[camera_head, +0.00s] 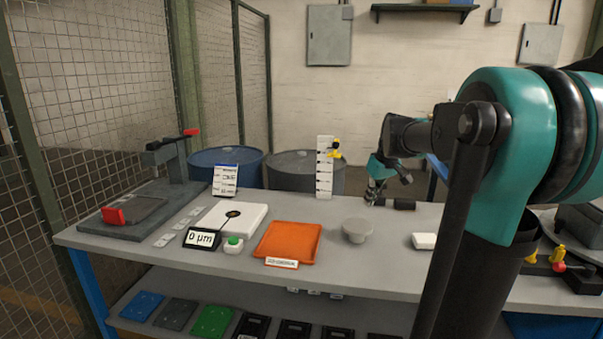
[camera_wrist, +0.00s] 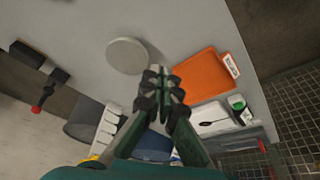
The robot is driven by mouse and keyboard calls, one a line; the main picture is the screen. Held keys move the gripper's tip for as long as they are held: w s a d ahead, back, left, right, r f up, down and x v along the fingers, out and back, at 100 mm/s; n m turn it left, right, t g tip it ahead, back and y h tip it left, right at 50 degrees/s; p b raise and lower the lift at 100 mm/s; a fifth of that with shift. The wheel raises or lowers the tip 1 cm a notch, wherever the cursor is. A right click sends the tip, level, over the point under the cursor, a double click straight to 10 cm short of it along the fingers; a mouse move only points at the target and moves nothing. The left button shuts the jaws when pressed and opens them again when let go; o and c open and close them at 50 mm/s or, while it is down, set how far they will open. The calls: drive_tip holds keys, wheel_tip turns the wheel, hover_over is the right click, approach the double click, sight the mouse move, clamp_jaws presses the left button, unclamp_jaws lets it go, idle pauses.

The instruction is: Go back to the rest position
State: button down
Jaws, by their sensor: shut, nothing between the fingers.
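My gripper (camera_head: 374,190) is over the back part of the grey workbench (camera_head: 380,262), right of centre in the head view. It hangs from my teal and black arm, behind a round grey disc (camera_head: 357,230). In the wrist view my gripper (camera_wrist: 166,88) shows its two fingers together with nothing held between them. The disc (camera_wrist: 128,55) lies just beyond the fingertips there, and they look apart from it. My arm hides part of the bench's right side in the head view.
An orange tray (camera_head: 289,241), a white plate (camera_head: 231,218), a "0 µm" display (camera_head: 202,239) and a green button (camera_head: 233,242) are left of the disc. A lever press (camera_head: 168,160) stands far left. A white block (camera_head: 424,241) lies right. Barrels (camera_head: 306,171) stand behind the bench.

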drive_tip(key=s+a+f+m+h, duration=0.1)
drive_tip(key=s+f+m, duration=0.4)
drive_tip(key=s+f, duration=1.8)
drive_tip(key=shift+s+a+t+h, duration=0.35)
drive_tip(key=shift+s+a, duration=0.2)
drive_tip(key=shift+s, duration=0.3)
